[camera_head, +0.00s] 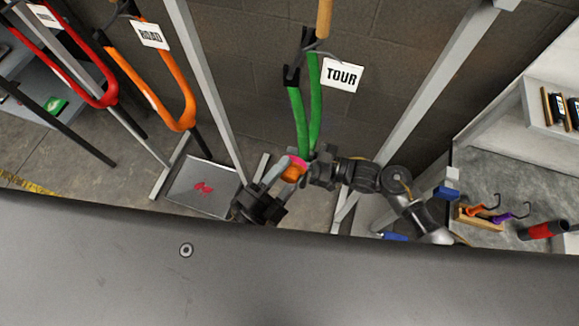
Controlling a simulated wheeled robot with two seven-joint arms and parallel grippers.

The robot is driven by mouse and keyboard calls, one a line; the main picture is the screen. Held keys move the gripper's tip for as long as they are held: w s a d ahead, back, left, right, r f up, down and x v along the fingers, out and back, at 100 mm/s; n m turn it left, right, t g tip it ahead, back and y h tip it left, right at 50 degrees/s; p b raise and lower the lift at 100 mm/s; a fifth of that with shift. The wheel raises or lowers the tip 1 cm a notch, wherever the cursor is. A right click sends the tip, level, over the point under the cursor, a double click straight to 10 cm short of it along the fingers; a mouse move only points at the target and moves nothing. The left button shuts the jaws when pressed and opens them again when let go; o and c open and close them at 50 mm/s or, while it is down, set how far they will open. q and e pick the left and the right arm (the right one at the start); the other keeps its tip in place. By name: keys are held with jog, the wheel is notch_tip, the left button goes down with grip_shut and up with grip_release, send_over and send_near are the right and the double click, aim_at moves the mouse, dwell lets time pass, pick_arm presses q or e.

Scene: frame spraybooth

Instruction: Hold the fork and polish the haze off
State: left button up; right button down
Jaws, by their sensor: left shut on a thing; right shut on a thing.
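My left gripper (283,170) is shut on a small orange and pink pad (294,172). The pad is right by the fork's lower end; I cannot tell whether they touch. Haze on the fork cannot be made out at this size.
An orange fork (186,90) and a red fork (92,98) hang at the left. Grey posts (205,85) stand either side of the green fork. A tray with a red mark (190,190) lies below. A wooden rack with hooks (470,217) is at the right.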

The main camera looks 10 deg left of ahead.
jog(key=shift+w, duration=0.1)
pick_arm(q)
jog(key=shift+s+a, duration=0.2)
jog(key=shift+s, duration=0.55)
jog(key=shift+s+a, duration=0.15)
jog(key=shift+s, duration=0.6)
pick_arm(e)
jog(key=shift+r, duration=0.1)
